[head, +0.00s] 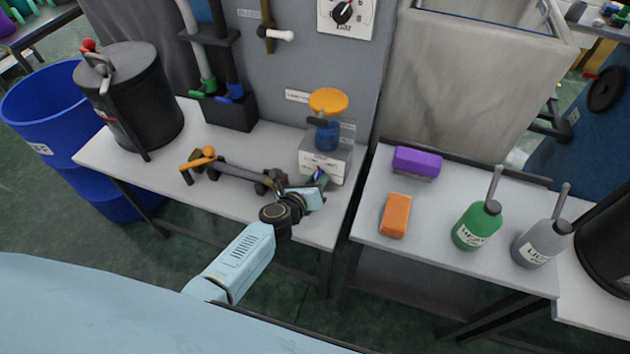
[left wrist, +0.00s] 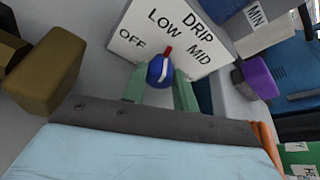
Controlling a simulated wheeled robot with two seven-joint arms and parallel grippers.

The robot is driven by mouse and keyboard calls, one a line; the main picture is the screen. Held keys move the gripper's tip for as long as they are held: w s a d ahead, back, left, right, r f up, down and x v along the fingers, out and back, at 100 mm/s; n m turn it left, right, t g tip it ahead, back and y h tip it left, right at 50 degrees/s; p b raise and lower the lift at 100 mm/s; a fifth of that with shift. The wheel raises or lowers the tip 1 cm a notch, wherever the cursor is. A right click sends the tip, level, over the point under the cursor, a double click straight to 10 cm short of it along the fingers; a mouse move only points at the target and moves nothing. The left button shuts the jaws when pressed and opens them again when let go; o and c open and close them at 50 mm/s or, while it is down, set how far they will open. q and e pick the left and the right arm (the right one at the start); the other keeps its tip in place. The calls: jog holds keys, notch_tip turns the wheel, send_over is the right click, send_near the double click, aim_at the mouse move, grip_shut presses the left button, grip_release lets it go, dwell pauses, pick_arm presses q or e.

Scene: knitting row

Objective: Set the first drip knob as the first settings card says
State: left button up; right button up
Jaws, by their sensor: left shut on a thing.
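The drip panel (left wrist: 152,42) is a white dial face marked OFF, LOW, MID and DRIP in the left wrist view. Its blue knob (left wrist: 156,72) has a red pointer (left wrist: 168,51) that points up the panel, near LOW and on its MID side; the exact mark is hard to tell. My left gripper (left wrist: 160,86) is shut on the knob, a green finger on each side. In the head view the left gripper (head: 313,191) is at the front of a grey box (head: 340,163), and hides most of the knob. No settings card is readable in the head view. My right gripper is in neither view.
An orange handwheel (head: 328,101) stands above the box. A pipe with an orange handle (head: 203,155) lies left of the gripper. A black pot (head: 140,110) stands further left. Purple (head: 416,161) and orange (head: 396,214) blocks and bottles (head: 477,224) are on the right table.

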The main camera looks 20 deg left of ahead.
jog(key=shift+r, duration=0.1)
pick_arm(q)
jog(key=shift+d+m+y+p, duration=0.2)
jog(key=shift+m+y+p, duration=0.15)
jog(key=shift+m+y, duration=0.75)
jog(key=shift+m, duration=0.4)
jog(key=shift+f+m+y+b, duration=0.1)
jog(key=shift+m+y+b, duration=0.4)
jog(key=shift+m, duration=0.8)
jog(key=shift+m+y+b, duration=0.4)
jog(key=shift+y, duration=0.2)
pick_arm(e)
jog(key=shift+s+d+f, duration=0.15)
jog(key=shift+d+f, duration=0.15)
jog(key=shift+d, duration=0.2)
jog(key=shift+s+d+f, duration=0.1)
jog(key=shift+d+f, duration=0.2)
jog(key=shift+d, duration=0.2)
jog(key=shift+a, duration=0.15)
pick_arm(q)
jog(key=o, duration=1)
jog(key=shift+c, duration=0.2)
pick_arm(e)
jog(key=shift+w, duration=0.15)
